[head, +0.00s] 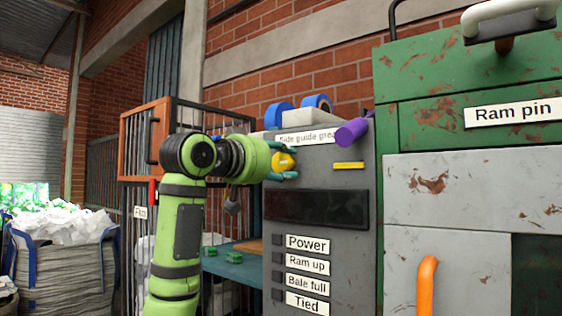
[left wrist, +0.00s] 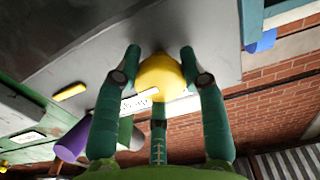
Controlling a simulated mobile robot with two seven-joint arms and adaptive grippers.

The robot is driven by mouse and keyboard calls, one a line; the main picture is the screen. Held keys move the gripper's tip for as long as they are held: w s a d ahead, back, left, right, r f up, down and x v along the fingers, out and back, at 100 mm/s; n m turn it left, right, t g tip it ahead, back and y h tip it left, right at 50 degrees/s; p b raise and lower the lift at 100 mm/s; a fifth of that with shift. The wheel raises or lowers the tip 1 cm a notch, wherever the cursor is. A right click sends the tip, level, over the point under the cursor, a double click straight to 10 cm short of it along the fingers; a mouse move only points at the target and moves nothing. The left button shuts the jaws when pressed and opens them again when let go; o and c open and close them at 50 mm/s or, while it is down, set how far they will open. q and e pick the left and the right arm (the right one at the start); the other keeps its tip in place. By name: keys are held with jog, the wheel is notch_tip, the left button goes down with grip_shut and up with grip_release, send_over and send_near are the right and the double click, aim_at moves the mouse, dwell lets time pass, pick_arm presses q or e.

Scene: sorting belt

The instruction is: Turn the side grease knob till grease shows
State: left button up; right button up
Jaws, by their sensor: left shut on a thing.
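The yellow side grease knob (head: 281,162) sits on the grey control panel (head: 345,238), below a label that reads "Side guide grea..." with its end hidden. My left gripper (head: 287,162) has its teal fingers around the knob. In the left wrist view the knob (left wrist: 160,77) is between the fingers of the gripper (left wrist: 160,65), shut on it from both sides. A yellow bar (head: 349,165) is on the panel to the right of the knob. I cannot tell whether it is grease. My right gripper is not in view.
A purple cylinder (head: 352,131) sticks out at the panel's top right. Blue rolls (head: 279,115) lie on top. A green and grey machine (head: 470,180) with an orange handle (head: 427,285) stands right. A bulk bag (head: 65,262) stands left.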

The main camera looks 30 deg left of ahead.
pick_arm(q)
jog(key=shift+m, duration=0.3)
jog(key=o, duration=1.2)
jog(key=shift+c, duration=0.2)
jog(key=s, duration=1.2)
jog(key=shift+a, duration=0.45)
